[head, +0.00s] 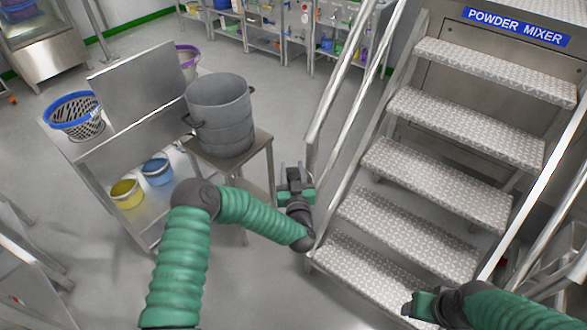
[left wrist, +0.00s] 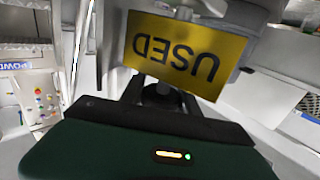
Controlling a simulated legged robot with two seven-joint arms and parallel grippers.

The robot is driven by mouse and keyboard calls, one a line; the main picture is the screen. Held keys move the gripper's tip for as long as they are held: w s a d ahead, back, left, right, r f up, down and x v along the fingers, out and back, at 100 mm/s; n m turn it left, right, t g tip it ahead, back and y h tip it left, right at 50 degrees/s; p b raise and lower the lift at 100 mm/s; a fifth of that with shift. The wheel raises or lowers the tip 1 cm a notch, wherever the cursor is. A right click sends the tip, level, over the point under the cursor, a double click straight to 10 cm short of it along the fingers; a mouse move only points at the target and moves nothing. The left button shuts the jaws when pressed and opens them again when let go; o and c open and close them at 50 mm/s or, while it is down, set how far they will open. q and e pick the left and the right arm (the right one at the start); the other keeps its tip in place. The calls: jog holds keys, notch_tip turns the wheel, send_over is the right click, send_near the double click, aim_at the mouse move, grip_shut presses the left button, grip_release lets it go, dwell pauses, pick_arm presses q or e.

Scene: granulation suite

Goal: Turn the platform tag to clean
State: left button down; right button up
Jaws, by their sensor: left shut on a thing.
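The platform tag (left wrist: 188,52) is a yellow plate reading "USED" in black, upside down in the left wrist view. My left gripper (left wrist: 162,90) is shut on the tag at its lower edge in that view. In the head view my left gripper (head: 294,174) is beside the stair handrail, left of the steps, and the tag cannot be made out there. My right gripper (head: 420,306) is low at the right, in front of the bottom steps. Its jaws are too unclear to read.
Metal steps (head: 438,160) with handrails (head: 345,75) rise to the powder mixer sign (head: 517,26). A grey drum (head: 221,115) stands on a small steel table left of my left gripper. A rack (head: 135,140) holds buckets and a blue-rimmed basket (head: 76,115).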

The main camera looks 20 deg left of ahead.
pick_arm(q)
jog(key=shift+r, duration=0.15)
jog(key=c, duration=1.2)
grip_release()
jog(key=o, duration=0.3)
jog(key=shift+w+f, duration=0.15)
jog(key=shift+f, duration=0.05)
jog(key=v, duration=1.7)
jog(key=shift+b, duration=0.3)
jog(key=shift+w, duration=0.15)
